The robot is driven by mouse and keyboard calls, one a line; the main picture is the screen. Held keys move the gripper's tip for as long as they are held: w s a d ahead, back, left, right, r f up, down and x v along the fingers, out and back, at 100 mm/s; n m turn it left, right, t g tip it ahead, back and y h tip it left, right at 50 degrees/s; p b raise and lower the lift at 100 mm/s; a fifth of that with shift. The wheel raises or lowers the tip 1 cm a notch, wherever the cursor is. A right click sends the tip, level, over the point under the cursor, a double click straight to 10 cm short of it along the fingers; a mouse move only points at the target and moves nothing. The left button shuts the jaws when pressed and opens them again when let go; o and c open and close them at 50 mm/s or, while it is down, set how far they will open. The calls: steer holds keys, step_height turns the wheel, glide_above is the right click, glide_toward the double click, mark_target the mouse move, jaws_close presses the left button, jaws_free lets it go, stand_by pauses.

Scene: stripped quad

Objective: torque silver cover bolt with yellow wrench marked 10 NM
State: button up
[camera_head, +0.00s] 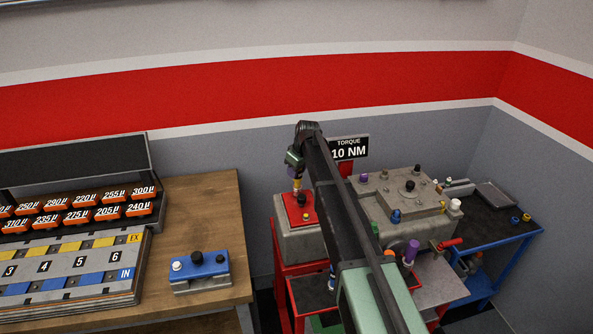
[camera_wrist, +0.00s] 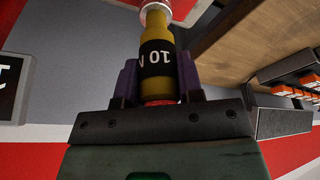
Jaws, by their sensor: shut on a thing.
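My gripper (camera_wrist: 158,80) is shut on the yellow wrench (camera_wrist: 157,45), between its two purple fingers. The wrench has a black band reading "10 N", upside down in the wrist view, with the rest of the marking out of sight. Its far end is silvery, by the top edge. In the head view, my gripper (camera_head: 293,168) is above the red-topped grey block (camera_head: 290,240), and the yellow wrench (camera_head: 297,184) points down toward the red plate (camera_head: 300,208). I cannot tell whether the wrench touches anything. I cannot pick out the silver cover bolt.
A sign (camera_head: 349,149) reads "TORQUE 10 NM" behind my arm. A large grey housing (camera_head: 410,205) with several coloured caps stands right of my arm. A wooden bench (camera_head: 205,215) at left holds a blue-topped fixture (camera_head: 200,265) and a case of orange tags (camera_head: 80,215).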

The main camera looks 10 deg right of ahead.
steer(key=shift+f, duration=0.3)
steer(key=shift+r+m+h, duration=0.1)
steer(key=shift+m+h, duration=0.2)
steer(key=shift+m, duration=0.9)
steer(key=shift+m+t+h, duration=0.3)
steer(key=shift+m, duration=0.8)
steer(key=shift+d, duration=0.1)
steer(key=shift+m+h, duration=0.3)
steer(key=shift+m, duration=0.9)
